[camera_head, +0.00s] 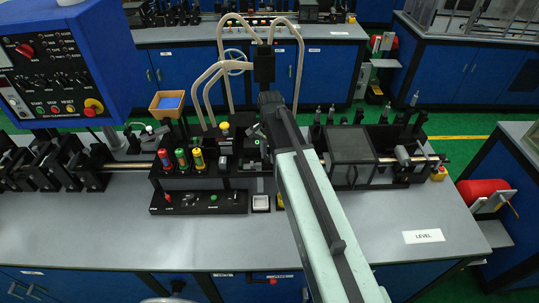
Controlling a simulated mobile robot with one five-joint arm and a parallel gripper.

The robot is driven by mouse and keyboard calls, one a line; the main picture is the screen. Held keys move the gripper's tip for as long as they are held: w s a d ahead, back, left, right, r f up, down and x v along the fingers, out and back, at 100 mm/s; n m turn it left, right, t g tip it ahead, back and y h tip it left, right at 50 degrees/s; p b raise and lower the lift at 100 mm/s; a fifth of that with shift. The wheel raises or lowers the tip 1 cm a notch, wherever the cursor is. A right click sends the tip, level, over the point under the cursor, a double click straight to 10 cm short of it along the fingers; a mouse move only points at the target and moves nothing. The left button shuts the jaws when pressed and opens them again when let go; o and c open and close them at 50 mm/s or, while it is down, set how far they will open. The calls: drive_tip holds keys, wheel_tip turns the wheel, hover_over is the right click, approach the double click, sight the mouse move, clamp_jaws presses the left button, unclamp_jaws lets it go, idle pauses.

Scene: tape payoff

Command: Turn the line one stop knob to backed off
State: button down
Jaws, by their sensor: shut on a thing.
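My arm reaches from the bottom right up to the middle of the bench. My gripper (258,133) is at its far end, beside the black control housing (246,150) right of the yellow-topped button. It is small and dark here and partly hidden by the arm. It is shut on what seems to be the line one stop knob. The knob itself is hidden, so its setting and pointer cannot be read. A low black panel (198,209) with small red, black and green controls lies in front, clear of the gripper.
Red, green and yellow spools (182,160) stand left of the gripper. A dark box-shaped machine (350,156) and upright posts stand close to the right of my arm. Pale hoses (220,75) loop behind. The bench front (130,235) is bare at left; a LEVEL card (423,236) lies at right.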

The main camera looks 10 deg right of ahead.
sight(269, 157)
drive_tip(key=n, duration=0.6)
drive_tip(key=shift+n, duration=0.3)
drive_tip(key=n, duration=0.6)
drive_tip(key=shift+a, duration=0.1)
drive_tip(key=shift+n, duration=0.4)
drive_tip(key=c, duration=1.1)
unclamp_jaws()
wheel_tip(269, 157, up, 8)
drive_tip(key=p, duration=0.8)
drive_tip(key=shift+f, duration=0.1)
